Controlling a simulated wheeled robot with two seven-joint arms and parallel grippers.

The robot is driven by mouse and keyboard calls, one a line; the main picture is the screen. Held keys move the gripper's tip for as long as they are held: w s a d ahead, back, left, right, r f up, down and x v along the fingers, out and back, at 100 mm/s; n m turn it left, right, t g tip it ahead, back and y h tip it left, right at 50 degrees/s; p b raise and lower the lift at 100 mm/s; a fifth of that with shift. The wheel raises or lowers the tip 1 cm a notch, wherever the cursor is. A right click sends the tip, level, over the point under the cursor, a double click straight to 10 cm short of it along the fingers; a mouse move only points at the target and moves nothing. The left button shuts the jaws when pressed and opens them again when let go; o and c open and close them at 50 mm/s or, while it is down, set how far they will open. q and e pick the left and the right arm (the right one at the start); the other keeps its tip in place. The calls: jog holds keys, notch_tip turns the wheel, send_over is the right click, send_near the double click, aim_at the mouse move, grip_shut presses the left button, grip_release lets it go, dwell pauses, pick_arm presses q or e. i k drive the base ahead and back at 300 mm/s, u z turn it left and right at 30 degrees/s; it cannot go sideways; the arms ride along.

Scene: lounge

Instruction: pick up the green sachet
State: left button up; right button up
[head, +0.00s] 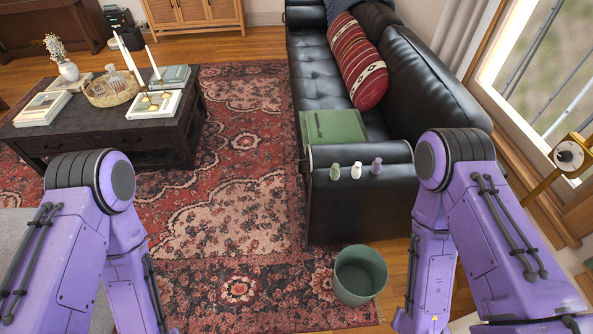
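The green sachet (335,172) is a small upright item on the near black armrest of the sofa, at the left end of a short row. Beside it, a little apart, stand a white one (357,171) and a purple one (376,166). My two purple arms come in at the lower left and lower right and bend down out of the bottom of the head view. Neither gripper shows, so what they hold is hidden. No part of my arms touches the green sachet.
The black leather sofa (311,62) bears a green flat item (333,126) and a red striped bolster (357,66). A green bin (360,276) stands in front of the armrest. A dark coffee table (101,134) is at left. Open rug (238,240) lies between.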

aim_at(335, 173)
jog(key=u, duration=0.85)
jog(key=i, duration=1.7)
jog(key=z, duration=3.7)
